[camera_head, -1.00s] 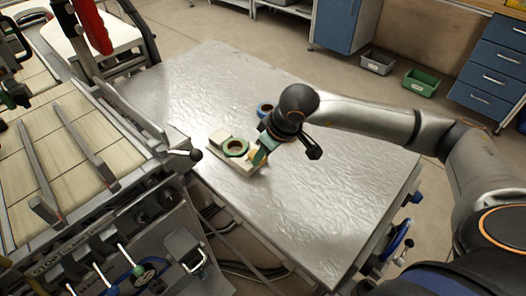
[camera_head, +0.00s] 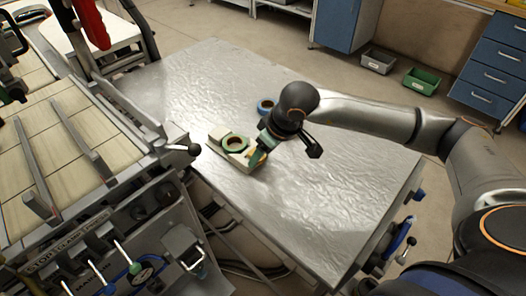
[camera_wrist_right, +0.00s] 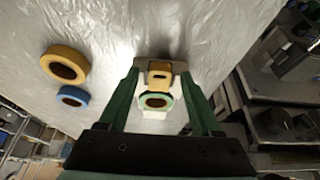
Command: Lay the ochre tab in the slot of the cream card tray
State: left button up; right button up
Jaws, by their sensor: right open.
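The cream card tray (camera_head: 239,161) lies on the metal table; its near end also shows in the right wrist view (camera_wrist_right: 154,115). A green reel (camera_head: 224,147) sits on it. The ochre tab (camera_wrist_right: 159,79) is at the tray's far end in the right wrist view, between my fingers; in the head view only a bit of ochre (camera_head: 256,158) shows beside the gripper. I cannot tell whether the tab lies flat in the slot. My right gripper (camera_wrist_right: 160,73) is open, its green fingers on either side of the tray. My left gripper is not in view.
A blue reel (camera_head: 264,107) lies behind the tray; it shows in the wrist view (camera_wrist_right: 72,97) beside a yellow reel (camera_wrist_right: 53,72). A press with levers (camera_head: 90,215) stands at the table's left. The table's right and far parts are clear.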

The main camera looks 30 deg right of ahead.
jog(key=shift+r, duration=0.1)
jog(key=shift+r+p, duration=0.6)
jog(key=shift+p, duration=0.25)
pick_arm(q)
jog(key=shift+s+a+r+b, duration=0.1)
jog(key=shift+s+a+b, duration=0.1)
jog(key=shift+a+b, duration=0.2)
pick_arm(e)
jog(key=v, duration=1.1)
jog(key=shift+s+r, duration=0.2)
jog(key=shift+r, duration=0.15)
